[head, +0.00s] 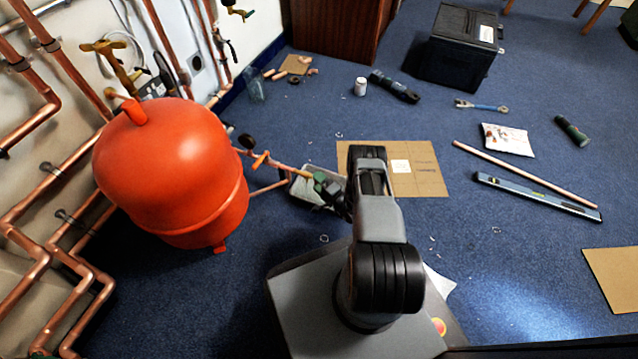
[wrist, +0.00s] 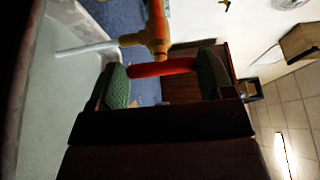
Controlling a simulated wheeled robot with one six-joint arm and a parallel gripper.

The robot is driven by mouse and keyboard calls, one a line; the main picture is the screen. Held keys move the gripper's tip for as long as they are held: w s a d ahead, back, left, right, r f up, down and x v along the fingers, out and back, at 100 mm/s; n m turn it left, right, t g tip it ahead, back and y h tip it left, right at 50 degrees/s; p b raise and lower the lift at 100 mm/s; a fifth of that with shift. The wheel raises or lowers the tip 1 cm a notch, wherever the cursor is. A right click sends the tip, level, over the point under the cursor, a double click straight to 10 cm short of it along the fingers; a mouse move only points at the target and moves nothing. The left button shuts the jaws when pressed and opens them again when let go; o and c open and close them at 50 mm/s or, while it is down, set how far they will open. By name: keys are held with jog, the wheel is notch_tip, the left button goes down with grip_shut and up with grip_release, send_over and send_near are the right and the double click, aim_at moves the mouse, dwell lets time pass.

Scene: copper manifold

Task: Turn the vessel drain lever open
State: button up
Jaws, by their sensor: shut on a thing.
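The red vessel (head: 170,170) stands at the left in the head view, with a copper drain pipe (head: 283,167) running right from its base. In the wrist view a brass valve body (wrist: 155,32) carries the red drain lever (wrist: 160,67). My gripper (wrist: 163,78) has green pads on both sides of the lever, which spans the gap between them, and it is shut on the lever. In the head view my gripper (head: 324,184) is at the pipe's right end, over a grey tray (head: 302,193). The lever is too small and covered to make out there.
Copper pipes (head: 70,250) line the wall at left. A cardboard sheet (head: 425,178) lies beyond my arm. A spirit level (head: 535,195), a copper tube (head: 520,172) and a black crate (head: 460,50) are at right.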

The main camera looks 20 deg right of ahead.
dwell(0.4)
jog(key=o, duration=0.9)
